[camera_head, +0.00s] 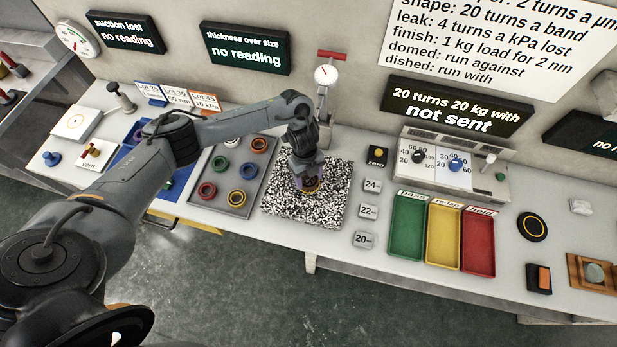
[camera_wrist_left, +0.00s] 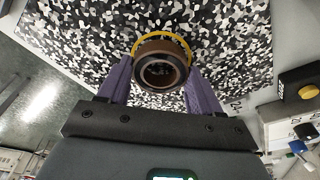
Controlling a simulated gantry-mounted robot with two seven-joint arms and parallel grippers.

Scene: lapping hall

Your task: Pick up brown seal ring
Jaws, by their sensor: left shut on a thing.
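My left gripper (camera_head: 307,186) is over the speckled stone plate (camera_head: 285,212). In the left wrist view its two purple fingers (camera_wrist_left: 158,85) are shut on the brown seal ring (camera_wrist_left: 160,47), one on each side. A yellow band (camera_wrist_left: 177,39) shows behind the ring's far edge; I cannot tell whether it is part of the ring or a separate piece. In the head view the gripper mostly hides the ring, and I cannot tell whether it touches the plate. My right gripper is not in view.
Left of the plate, a grey tray (camera_head: 262,182) holds several coloured rings. A dial gauge stand (camera_head: 324,100) rises behind the plate. To the right are weight blocks (camera_head: 365,211) and green (camera_head: 406,228), yellow (camera_head: 442,238) and red (camera_head: 479,243) bins.

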